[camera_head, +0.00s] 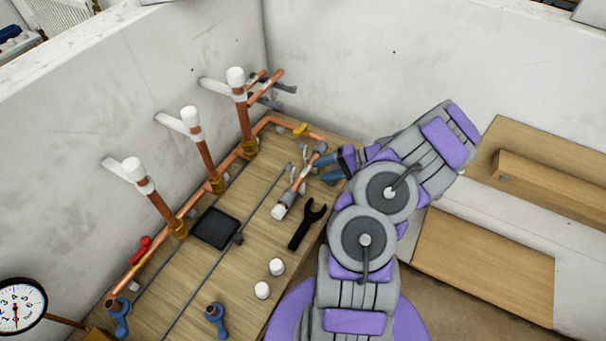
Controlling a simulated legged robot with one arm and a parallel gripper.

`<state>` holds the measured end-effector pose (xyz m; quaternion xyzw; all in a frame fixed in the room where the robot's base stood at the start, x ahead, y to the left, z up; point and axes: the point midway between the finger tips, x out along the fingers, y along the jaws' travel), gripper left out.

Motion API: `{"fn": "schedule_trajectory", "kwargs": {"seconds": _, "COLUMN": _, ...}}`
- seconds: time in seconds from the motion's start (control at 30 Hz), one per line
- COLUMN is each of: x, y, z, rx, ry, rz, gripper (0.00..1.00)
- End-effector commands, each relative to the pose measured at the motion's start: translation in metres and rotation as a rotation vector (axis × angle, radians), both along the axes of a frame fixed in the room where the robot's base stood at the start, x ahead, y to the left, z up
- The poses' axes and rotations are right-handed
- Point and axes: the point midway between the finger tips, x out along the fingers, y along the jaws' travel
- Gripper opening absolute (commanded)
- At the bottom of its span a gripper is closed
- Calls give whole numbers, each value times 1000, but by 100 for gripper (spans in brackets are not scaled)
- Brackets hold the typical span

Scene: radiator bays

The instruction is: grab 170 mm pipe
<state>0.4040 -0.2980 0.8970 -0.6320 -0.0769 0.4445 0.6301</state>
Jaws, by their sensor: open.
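A short copper pipe (300,179) with grey and white end pieces lies at a slant near the right edge of the wooden bench. More copper pipe pieces (264,90) rest crosswise at the back near the wall corner. I cannot tell from the picture which piece measures 170 mm. My gripper (327,169) is just right of the slanted pipe's upper part, its blue fingers pointing left. It is open, and no pipe shows between its fingers. Whether a finger touches the pipe is unclear.
Upright copper pipes with white caps (135,169) line the left wall. A black spanner (307,224), dark pad (215,228), two white caps (277,266), blue valves (215,315) and thin rods (188,303) lie on the wooden bench (180,275). A gauge (20,306) is lower left.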

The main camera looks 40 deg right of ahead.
Motion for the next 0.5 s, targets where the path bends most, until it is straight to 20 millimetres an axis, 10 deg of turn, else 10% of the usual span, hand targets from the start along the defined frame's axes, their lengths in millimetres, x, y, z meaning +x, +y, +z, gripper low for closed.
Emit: {"fn": "schedule_trajectory", "kwargs": {"seconds": 0.5, "x": 30, "y": 37, "z": -18, "rx": -6, "ry": 0, "rz": 0, "gripper": 52}}
